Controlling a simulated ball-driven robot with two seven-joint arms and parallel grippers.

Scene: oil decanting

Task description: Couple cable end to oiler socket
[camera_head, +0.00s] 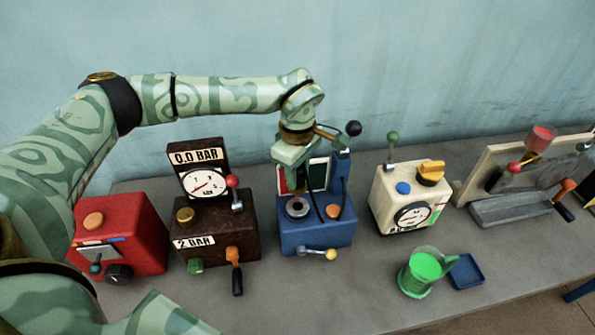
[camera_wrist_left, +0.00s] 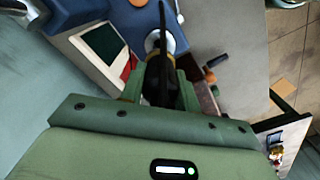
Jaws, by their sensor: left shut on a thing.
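The blue machine (camera_head: 318,238), which I take to be the oiler, stands mid-table with a round grey socket-like fitting (camera_head: 297,207) on top. A thin black cable (camera_head: 318,200) arcs down beside this fitting. My left gripper (camera_head: 292,170) is above the machine's top, just behind the fitting. In the left wrist view my left gripper (camera_wrist_left: 168,88) is shut on a dark cable end (camera_wrist_left: 158,72) with a yellow band near it. A silver round fitting (camera_wrist_left: 180,42) shows beyond it on the blue surface. The gripper partly hides the contact; I cannot tell whether end and socket touch.
A brown gauge box (camera_head: 225,225) and a red box (camera_head: 140,240) stand to the left. A cream gauge box (camera_head: 385,205) stands to the right. A green cup (camera_head: 420,272) and a blue tray (camera_head: 467,271) are at front right. A black-knobbed lever (camera_head: 353,129) rises behind the gripper.

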